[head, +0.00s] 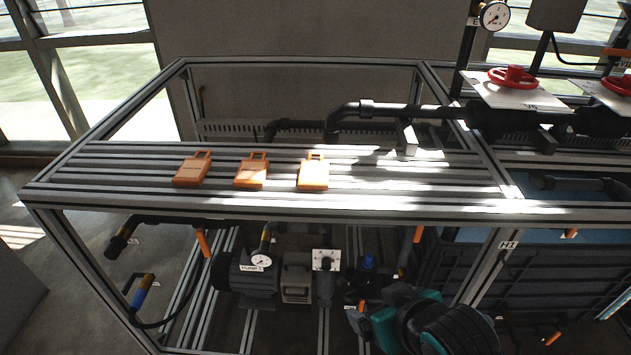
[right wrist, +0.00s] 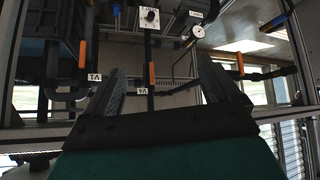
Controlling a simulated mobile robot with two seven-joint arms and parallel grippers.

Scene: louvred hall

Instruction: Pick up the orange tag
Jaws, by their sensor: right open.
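Three orange tags with a slot at one end lie apart in a row on a slatted metal shelf (head: 420,180) in the head view: a left tag (head: 192,169), a middle tag (head: 251,171) and a right tag (head: 313,172). The right one is in bright sunlight. My right gripper (head: 378,312), teal and black, is low in the head view, below the shelf's front edge and away from the tags. In the right wrist view its two fingers (right wrist: 165,78) stand wide apart with nothing between them; no tag shows there. My left gripper is not visible.
Under the shelf are a pump (head: 255,280), a gauge (head: 261,261), pipes and orange valve handles (head: 203,243). A black pipe (head: 400,109) runs behind the shelf. Red handwheels (head: 512,77) stand at right. The shelf's right half is mostly clear.

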